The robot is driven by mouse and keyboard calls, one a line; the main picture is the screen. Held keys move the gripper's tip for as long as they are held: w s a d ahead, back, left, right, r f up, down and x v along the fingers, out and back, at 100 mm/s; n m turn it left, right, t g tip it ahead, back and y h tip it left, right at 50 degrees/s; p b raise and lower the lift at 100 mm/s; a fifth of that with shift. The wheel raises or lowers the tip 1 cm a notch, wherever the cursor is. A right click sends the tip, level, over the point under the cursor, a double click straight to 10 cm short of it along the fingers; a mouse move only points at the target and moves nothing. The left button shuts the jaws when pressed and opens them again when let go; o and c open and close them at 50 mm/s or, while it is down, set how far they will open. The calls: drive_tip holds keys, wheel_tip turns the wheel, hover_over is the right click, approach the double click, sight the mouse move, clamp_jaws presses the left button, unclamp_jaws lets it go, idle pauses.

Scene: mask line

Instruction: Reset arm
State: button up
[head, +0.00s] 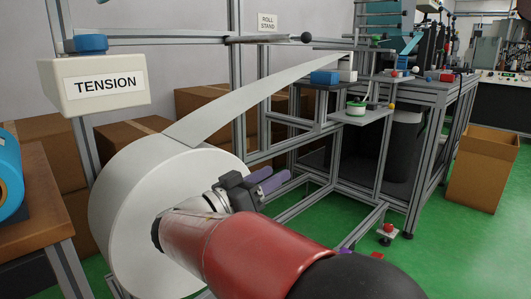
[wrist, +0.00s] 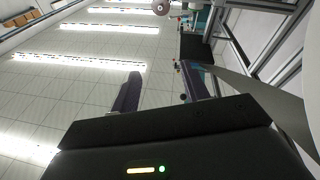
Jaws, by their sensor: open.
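My gripper (head: 268,180) is in front of the right face of a large white roll (head: 120,220) in the head view. Its two purple-grey fingers point right and slightly up, and they are apart. In the wrist view my gripper (wrist: 160,92) is open, with nothing between its fingers. My red arm covers the lower part of the roll. I cannot tell whether the gripper touches the roll.
A white web (head: 250,100) runs from the roll up to the frame at right. A white TENSION box (head: 100,108) hangs at left. A blue roll (head: 8,178) rests on a brown table (head: 38,215). A cardboard box (head: 482,175) stands at right on green floor.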

drive_tip(key=s+d+f+n+g+y+p, duration=0.1)
drive_tip(key=s+d+f+g+y+p, duration=0.2)
drive_tip(key=d, duration=0.6)
drive_tip(key=s+d+f+n+g+y, duration=0.1)
drive_tip(key=s+d+n+g, duration=0.3)
drive_tip(key=d, duration=0.6)
drive_tip(key=s+f+n+y+p, duration=0.1)
drive_tip(key=s+f+y+p, duration=0.1)
drive_tip(key=s+y, duration=0.3)
drive_tip(key=s+f+g+y+p, duration=0.1)
drive_tip(key=s+f+y+p, duration=0.1)
drive_tip(key=s+y, duration=0.4)
drive_tip(key=s+p, duration=0.1)
drive_tip(key=s, duration=0.4)
drive_tip(key=shift+a+f+n, duration=0.15)
drive_tip(key=shift+f+n, duration=0.1)
drive_tip(key=shift+n, duration=0.15)
drive_tip(key=shift+c, duration=0.5)
